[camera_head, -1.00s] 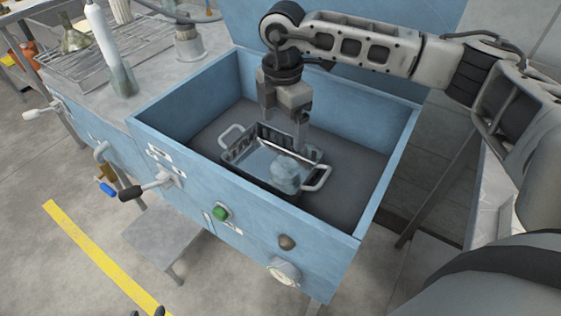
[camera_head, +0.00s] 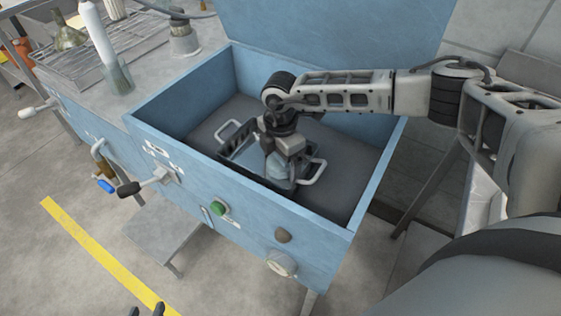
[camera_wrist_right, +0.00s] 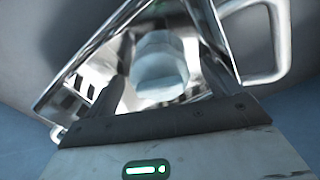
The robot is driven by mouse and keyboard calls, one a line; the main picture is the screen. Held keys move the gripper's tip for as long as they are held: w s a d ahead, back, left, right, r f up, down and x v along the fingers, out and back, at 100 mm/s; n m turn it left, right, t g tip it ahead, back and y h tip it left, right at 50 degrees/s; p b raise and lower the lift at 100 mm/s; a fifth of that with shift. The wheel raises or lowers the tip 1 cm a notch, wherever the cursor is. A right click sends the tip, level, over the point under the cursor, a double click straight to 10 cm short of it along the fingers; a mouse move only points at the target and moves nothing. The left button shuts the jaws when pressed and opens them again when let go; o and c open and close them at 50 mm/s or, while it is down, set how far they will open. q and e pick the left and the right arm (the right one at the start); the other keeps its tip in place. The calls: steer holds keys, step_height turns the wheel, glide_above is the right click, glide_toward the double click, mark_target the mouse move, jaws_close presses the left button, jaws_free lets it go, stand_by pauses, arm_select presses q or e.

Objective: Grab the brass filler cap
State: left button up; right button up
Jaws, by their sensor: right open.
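No plainly brass-coloured cap shows. A pale blue-grey, rounded cylindrical piece (camera_wrist_right: 162,68) lies in the metal basket (camera_head: 236,137); I cannot tell whether it is the filler cap. The basket also shows in the right wrist view (camera_wrist_right: 218,45). My right gripper (camera_head: 280,165) is down at the basket, largely covering its inside in the head view. In the right wrist view the right gripper (camera_wrist_right: 160,80) is open, its fingers on either side of the pale piece; contact cannot be told. My left gripper (camera_head: 146,311) shows only two separated dark fingertips at the bottom edge.
The basket sits in a deep blue tank (camera_head: 240,185) with raised walls around my right gripper. The tank's front carries a green button (camera_head: 218,208), a brown knob (camera_head: 283,235) and a lever (camera_head: 145,183). A bottle (camera_head: 103,45) stands on the bench at left.

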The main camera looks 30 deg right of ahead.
steer(key=shift+r, duration=0.1)
steer(key=c, duration=1.4)
